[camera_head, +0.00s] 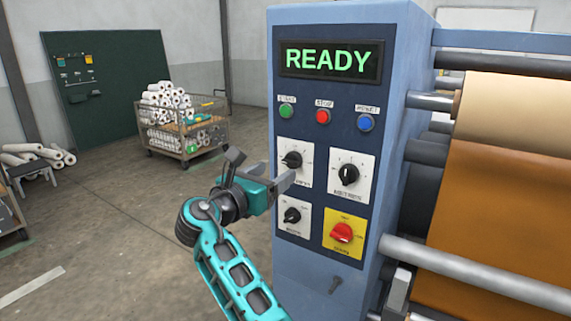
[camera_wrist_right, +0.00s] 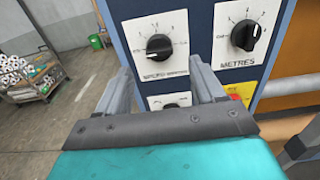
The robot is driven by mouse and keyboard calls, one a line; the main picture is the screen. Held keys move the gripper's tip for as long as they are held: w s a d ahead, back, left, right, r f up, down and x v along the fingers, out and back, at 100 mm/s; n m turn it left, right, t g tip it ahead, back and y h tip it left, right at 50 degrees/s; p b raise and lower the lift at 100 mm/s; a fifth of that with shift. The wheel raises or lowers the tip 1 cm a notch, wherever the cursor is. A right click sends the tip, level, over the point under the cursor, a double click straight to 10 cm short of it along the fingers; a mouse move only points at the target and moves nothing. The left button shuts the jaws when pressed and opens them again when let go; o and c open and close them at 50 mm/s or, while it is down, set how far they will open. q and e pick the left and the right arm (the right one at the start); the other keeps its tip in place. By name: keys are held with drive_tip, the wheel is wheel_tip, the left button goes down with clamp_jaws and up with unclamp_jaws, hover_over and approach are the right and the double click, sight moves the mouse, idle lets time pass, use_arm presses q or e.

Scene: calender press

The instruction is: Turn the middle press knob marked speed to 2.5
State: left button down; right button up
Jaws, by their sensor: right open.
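The press panel carries an upper left black knob (camera_head: 292,160) on a white dial plate. It also shows in the right wrist view (camera_wrist_right: 160,47), ahead of the fingers; its label is too blurred to read surely. An upper right black knob (camera_head: 349,174) is beside it; its label reads METRES in the wrist view (camera_wrist_right: 246,35). A lower left black knob (camera_head: 292,216) is partly hidden in the wrist view. I cannot tell which is marked speed. My right gripper (camera_head: 284,182) is open and empty, just off the panel below the upper left knob. My left gripper is not in view.
A red knob (camera_head: 342,233) sits on a yellow plate at the lower right. Green, red and blue buttons (camera_head: 322,117) are above the dials, under a READY display (camera_head: 327,61). Rollers with brown material (camera_head: 500,210) are on the right. A cart of rolls (camera_head: 183,143) stands far behind.

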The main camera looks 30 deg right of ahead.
sight(289, 163)
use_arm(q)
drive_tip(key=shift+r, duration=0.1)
use_arm(e)
drive_tip(key=x, duration=0.6)
drive_tip(key=shift+w, duration=0.1)
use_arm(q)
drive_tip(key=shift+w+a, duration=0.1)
use_arm(e)
drive_tip(key=shift+c, duration=0.2)
drive_tip(key=c, duration=1)
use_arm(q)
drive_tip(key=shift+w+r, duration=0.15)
use_arm(e)
drive_tip(key=shift+c, duration=0.2)
